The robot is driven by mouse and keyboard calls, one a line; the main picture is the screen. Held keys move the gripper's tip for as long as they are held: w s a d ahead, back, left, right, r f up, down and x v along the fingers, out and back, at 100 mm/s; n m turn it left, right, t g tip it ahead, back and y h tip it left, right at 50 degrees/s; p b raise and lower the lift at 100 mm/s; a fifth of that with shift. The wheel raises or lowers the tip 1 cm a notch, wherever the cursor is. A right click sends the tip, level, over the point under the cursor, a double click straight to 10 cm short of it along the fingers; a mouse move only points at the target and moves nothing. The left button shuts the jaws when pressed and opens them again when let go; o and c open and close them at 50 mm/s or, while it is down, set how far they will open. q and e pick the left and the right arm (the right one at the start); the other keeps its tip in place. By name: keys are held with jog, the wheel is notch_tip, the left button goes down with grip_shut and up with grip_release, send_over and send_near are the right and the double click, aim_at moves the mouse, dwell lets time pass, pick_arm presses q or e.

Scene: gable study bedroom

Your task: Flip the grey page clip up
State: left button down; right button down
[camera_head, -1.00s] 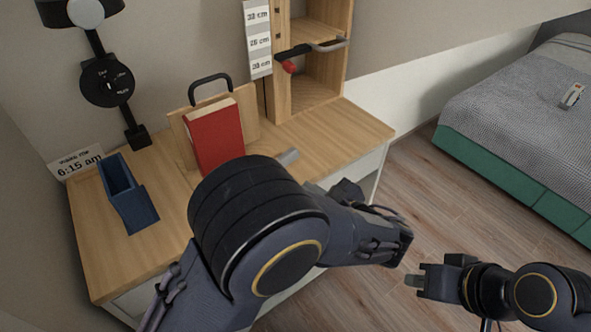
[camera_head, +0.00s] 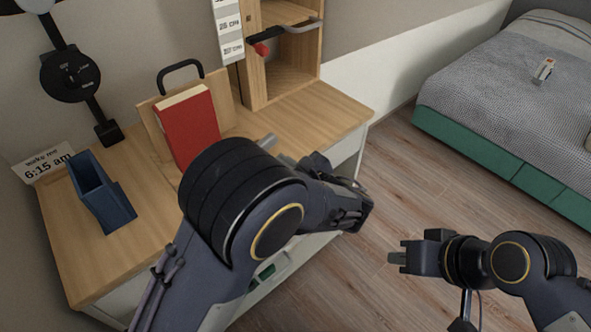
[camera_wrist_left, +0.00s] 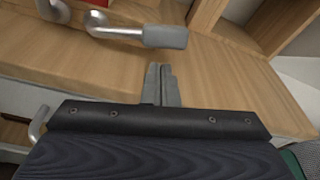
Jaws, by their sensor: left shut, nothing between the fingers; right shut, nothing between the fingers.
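The grey page clip (camera_wrist_left: 165,37) shows in the left wrist view as a bent metal rod with a grey sleeve, lying low over the desk. In the head view its sleeve end (camera_head: 267,141) shows beyond my left arm, to the right of the red book (camera_head: 188,128) on its wooden stand (camera_head: 219,96). My left gripper (camera_wrist_left: 161,70) is shut and empty, its fingertips a little short of the sleeve and apart from it in the picture. In the head view my arm hides its fingers. My right gripper (camera_head: 398,258) is shut and empty over the floor.
A blue holder (camera_head: 108,200) and a wake-time card (camera_head: 42,168) stand on the desk (camera_head: 80,260) at left. A wooden shelf unit (camera_head: 290,75) stands at the back. The floor toward the bed (camera_head: 500,105) is clear.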

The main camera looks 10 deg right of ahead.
pick_arm(q)
jog(key=shift+x, duration=1.65)
jog(key=shift+r+n+b, duration=0.45)
jog(key=shift+n+b, duration=0.05)
jog(key=shift+b, duration=0.1)
jog(key=shift+s+a+r+n+t+h+b, duration=0.15)
jog(key=shift+r+n+t+h+b, duration=0.15)
jog(key=shift+r+n+b, duration=0.55)
jog(key=a+r+n+b, duration=0.1)
jog(key=n+b, duration=0.1)
jog(key=b, duration=0.2)
jog(key=s+a+r+n+t+b, duration=0.1)
jog(key=r+n+b, duration=0.1)
jog(key=n+b, duration=0.1)
jog(key=s+a+r+n+t+b, duration=0.1)
jog(key=n+b, duration=0.1)
jog(key=b, duration=0.2)
jog(key=shift+s+a+r+h+b, duration=0.2)
jog(key=shift+s+a+h+b, duration=0.05)
jog(key=shift+h+b, duration=0.15)
jog(key=shift+s+a+r+n+b, duration=0.55)
jog(key=shift+a+r+n+b, duration=0.25)
jog(key=shift+b, duration=0.3)
jog(key=shift+s, duration=0.1)
